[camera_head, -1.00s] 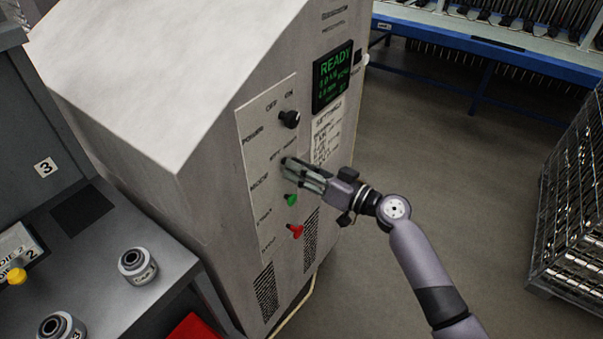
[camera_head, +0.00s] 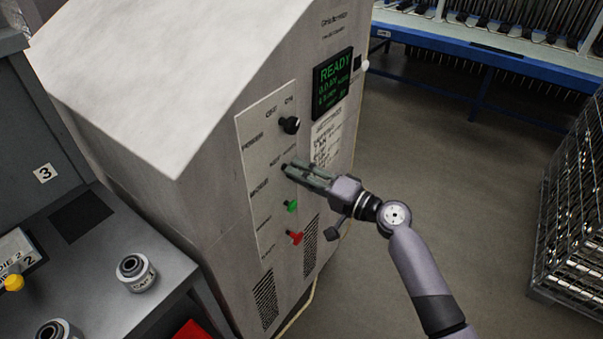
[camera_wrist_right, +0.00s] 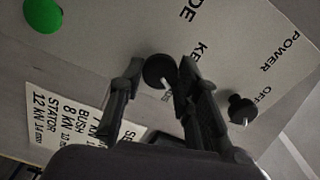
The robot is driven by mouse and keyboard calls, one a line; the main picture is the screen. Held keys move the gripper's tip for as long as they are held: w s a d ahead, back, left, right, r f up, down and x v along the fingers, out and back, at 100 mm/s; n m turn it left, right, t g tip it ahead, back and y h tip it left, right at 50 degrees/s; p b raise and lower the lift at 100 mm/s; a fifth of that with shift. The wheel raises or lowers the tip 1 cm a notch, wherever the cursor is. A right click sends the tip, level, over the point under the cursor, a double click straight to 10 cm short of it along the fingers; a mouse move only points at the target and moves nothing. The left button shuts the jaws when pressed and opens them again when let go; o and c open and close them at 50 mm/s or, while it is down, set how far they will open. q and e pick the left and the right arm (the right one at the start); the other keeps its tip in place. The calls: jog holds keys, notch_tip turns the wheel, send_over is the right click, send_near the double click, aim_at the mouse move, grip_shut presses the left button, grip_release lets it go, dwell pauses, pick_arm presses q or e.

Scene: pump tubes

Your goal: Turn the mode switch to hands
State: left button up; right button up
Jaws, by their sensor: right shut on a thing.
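The mode switch (camera_wrist_right: 158,72) is a round black knob with a white pointer mark, seen between my right gripper's fingers in the wrist view. In the head view it is mostly hidden, with a dark bit (camera_head: 285,167) at the fingertips. My right gripper (camera_head: 297,171) reaches the panel from the right and is shut on the mode switch. The panel (camera_head: 258,200) is a pale plate on the grey cabinet's front, with partly readable lettering. My left gripper is not in view.
The black power knob (camera_head: 290,125) is above the mode switch; a green button (camera_head: 291,206) and a red one (camera_head: 295,238) are below it. A green-lit screen (camera_head: 332,82) reads READY. A wire cage (camera_head: 570,210) stands at right, with clear floor between.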

jog(key=shift+m+p, duration=0.35)
jog(key=shift+m, duration=1.25)
jog(key=o, duration=1.2)
jog(key=shift+c, duration=0.2)
jog(key=v, duration=1.2)
jog(key=shift+f, duration=0.1)
